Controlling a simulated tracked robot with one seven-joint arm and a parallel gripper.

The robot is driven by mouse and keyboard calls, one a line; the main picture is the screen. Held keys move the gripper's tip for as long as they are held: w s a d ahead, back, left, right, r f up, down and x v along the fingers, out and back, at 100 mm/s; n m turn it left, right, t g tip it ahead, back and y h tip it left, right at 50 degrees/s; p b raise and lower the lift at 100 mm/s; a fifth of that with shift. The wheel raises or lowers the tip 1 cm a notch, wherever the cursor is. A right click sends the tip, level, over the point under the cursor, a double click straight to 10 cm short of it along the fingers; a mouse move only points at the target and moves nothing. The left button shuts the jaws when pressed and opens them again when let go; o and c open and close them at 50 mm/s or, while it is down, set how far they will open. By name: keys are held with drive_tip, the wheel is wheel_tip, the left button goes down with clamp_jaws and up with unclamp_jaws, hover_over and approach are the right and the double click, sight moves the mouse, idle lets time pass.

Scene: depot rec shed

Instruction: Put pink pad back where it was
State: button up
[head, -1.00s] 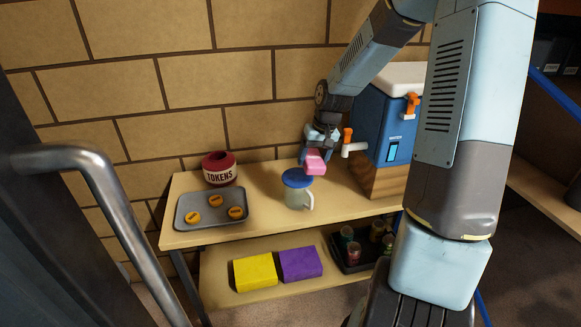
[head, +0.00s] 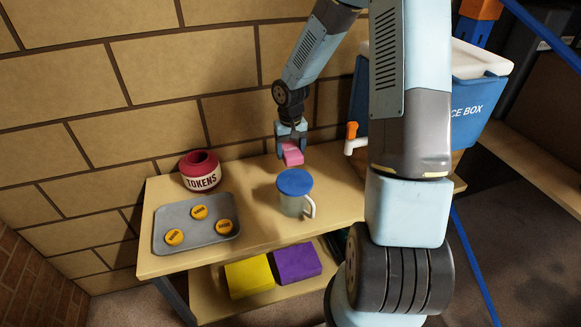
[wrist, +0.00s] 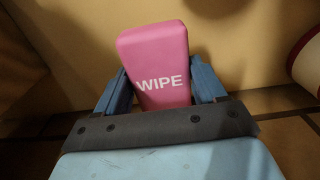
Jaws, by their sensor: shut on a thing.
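The pink pad (head: 292,153) is held in my gripper (head: 290,146), above the back part of the shelf unit's top board (head: 255,228). In the wrist view the pink pad (wrist: 157,62) reads "WIPE" and sits between the two blue fingers of my gripper (wrist: 160,85). On the lower board lie a yellow pad (head: 249,276) and a purple pad (head: 297,263), side by side. A mug with a blue lid (head: 295,182) stands on the top board, in front of the held pad and apart from it.
A grey tray (head: 188,243) with orange tokens and a red "TOKENS" pot (head: 200,171) stand on the left of the top board. A blue ice box (head: 478,93) with an orange-handled tap is at the right, partly behind my arm. The brick wall is close behind.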

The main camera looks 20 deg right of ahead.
drive_tip(key=f, duration=0.3)
drive_tip(key=shift+d+f, duration=0.25)
drive_tip(key=shift+f, duration=0.15)
drive_tip(key=shift+s+f, duration=0.1)
drive_tip(key=shift+f, duration=1.7)
drive_tip(key=shift+c, duration=0.4)
drive_tip(key=o, duration=1)
